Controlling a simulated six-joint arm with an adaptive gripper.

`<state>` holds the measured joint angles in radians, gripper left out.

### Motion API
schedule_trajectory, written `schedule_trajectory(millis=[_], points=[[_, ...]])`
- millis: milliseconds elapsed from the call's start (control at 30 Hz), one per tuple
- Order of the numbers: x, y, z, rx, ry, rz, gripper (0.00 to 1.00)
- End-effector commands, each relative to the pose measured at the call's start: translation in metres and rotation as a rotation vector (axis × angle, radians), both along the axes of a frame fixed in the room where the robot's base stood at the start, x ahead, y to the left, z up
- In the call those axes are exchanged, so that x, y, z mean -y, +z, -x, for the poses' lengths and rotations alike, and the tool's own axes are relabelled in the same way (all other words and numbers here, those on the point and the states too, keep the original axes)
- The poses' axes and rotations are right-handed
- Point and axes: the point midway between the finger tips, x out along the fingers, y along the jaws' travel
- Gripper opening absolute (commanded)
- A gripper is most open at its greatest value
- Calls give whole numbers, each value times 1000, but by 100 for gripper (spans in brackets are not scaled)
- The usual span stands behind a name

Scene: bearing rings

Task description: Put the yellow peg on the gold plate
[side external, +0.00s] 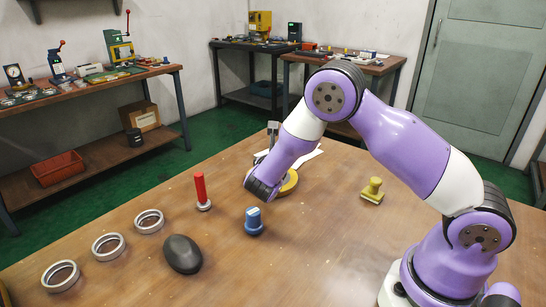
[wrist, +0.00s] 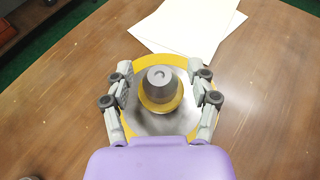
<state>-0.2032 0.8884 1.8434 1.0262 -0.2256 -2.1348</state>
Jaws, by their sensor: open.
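The yellow peg (side external: 372,190), short and stamp-like with a broad base, stands on the table right of my forearm in the side view. The gold plate (side external: 291,184) lies flat on the table, partly hidden by my arm. In the wrist view, a round plate with a yellow rim (wrist: 181,64) and grey metal face is below my gripper. A grey post with a yellow collar (wrist: 161,86) stands at its middle. My gripper (wrist: 161,83) is open, its fingers on either side of the post with gaps visible. The fingers are mostly hidden in the side view.
White sheets (wrist: 190,27) lie beyond the plate. A blue peg (side external: 254,222), a red peg (side external: 201,191) and a dark oval object (side external: 183,254) stand or lie left of my arm. Three metal rings (side external: 108,246) lie further left.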

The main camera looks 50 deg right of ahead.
Motion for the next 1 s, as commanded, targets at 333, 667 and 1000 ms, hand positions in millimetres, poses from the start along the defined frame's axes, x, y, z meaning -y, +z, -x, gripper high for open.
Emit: schedule_trajectory(millis=[333,667,1000], points=[[-51,26,37,1,7,0,66],[-86,45,66,5,-4,-9,66],[-72,70,112,431,-605,-858,66]])
